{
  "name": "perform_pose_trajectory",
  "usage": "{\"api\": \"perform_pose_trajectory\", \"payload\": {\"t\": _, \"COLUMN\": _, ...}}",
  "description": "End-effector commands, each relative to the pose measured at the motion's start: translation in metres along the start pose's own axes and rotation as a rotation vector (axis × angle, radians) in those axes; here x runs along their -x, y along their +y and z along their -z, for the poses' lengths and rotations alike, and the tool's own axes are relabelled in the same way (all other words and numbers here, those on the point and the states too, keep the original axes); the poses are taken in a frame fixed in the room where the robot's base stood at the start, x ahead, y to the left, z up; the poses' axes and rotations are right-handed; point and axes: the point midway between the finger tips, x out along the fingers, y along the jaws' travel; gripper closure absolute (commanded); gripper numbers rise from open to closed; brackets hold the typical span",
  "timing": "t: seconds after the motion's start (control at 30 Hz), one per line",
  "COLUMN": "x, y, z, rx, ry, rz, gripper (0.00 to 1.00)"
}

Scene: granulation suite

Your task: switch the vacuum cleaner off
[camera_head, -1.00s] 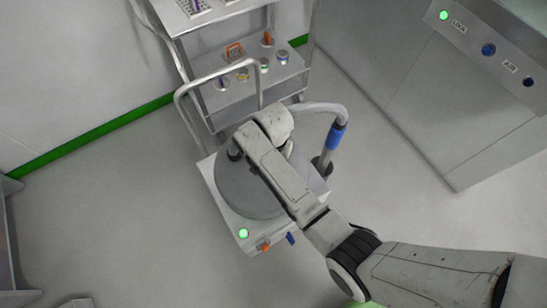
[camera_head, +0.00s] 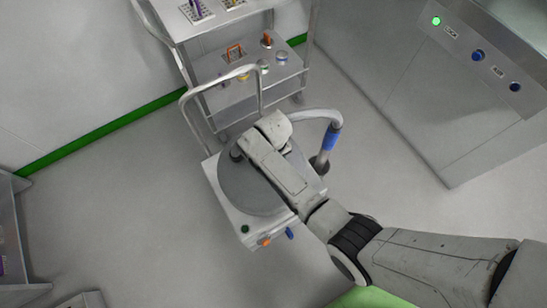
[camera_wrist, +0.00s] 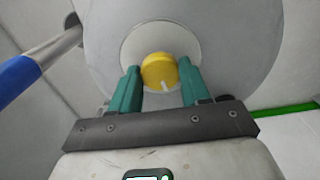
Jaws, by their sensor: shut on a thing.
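The vacuum cleaner is a white wheeled unit with a round grey lid (camera_head: 239,190), below my arm in the head view. The lid also shows in the wrist view (camera_wrist: 235,35). A yellow knob (camera_wrist: 160,68) with a white pointer mark sits on a pale disc in the lid. My gripper (camera_wrist: 159,78) is shut on the knob, one teal finger on each side. In the head view my arm hides the knob and the fingers. The round lamp (camera_head: 245,229) on the cleaner's front corner is dark green, unlit.
A steel trolley (camera_head: 232,97) with small items stands behind the cleaner. The cleaner's metal handle (camera_head: 184,104) and its hose with a blue cuff (camera_head: 331,138) rise around my arm. A steel cabinet (camera_head: 425,110) with a lit green lamp is at right.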

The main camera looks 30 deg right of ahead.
Motion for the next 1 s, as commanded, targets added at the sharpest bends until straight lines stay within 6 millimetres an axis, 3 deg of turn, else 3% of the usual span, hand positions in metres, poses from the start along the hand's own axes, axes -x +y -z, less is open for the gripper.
{"api": "perform_pose_trajectory", "payload": {"t": 0.5, "x": 0.0017, "y": 0.0013, "z": 0.0011, "rx": 0.448, "ry": 0.002, "rz": -0.002, "gripper": 0.84}}
{"api": "perform_pose_trajectory", "payload": {"t": 1.0, "x": 0.0008, "y": 0.0011, "z": 0.0016, "rx": 0.639, "ry": 0.004, "rz": -0.001, "gripper": 0.84}}
